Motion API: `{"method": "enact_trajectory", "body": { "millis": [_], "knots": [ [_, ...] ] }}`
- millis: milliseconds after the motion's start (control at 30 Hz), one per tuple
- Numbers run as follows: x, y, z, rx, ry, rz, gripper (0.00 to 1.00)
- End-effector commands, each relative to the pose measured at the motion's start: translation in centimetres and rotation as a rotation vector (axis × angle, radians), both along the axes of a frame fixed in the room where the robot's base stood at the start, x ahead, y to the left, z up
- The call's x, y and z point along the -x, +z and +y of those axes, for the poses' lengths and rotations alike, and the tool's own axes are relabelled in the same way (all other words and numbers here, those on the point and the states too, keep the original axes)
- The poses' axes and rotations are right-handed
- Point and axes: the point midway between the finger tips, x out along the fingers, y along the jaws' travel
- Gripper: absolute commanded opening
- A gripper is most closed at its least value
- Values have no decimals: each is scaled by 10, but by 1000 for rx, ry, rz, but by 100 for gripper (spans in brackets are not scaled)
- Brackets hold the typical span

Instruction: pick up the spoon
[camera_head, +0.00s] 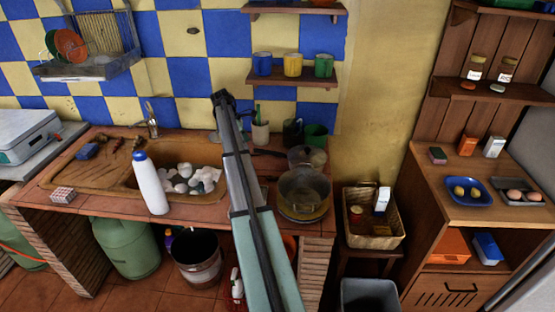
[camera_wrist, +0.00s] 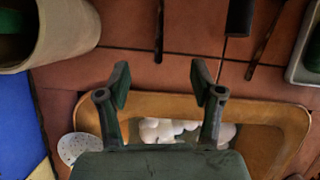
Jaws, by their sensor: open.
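My gripper (camera_head: 222,99) is raised above the back of the counter, right of the sink. In the wrist view my gripper (camera_wrist: 160,82) is open, with nothing between its fingers. Beyond the fingertips, a thin dark rod (camera_wrist: 159,30) and a thin brown rod (camera_wrist: 265,42) lie on the tiles, apart from the gripper. A thicker black handle (camera_wrist: 240,18) lies between them. I cannot tell whether either rod is the spoon; their ends are out of view. A pale perforated round thing (camera_wrist: 79,148) shows left of the gripper. My arm hides part of the counter in the head view.
The brown sink (camera_head: 110,186) holds white dishes or foam. A white bottle (camera_head: 150,183) stands at its front. A cream crock (camera_head: 260,132) stands by the wall; pots (camera_head: 303,195) stand at right. A shelf (camera_head: 300,78) with cups hangs above.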

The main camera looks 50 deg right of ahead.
Motion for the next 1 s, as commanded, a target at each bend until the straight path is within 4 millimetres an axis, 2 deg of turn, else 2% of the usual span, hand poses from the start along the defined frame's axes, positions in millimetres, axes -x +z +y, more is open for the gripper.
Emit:
{"method": "enact_trajectory", "body": {
  "millis": [600,867,1000],
  "knots": [
    [87,2,-59,-3,-3,-1,66],
    [97,-1,-67,-3,0,-2,66],
    [101,-10,-69,-4,-2,-1,66]
  ]
}}
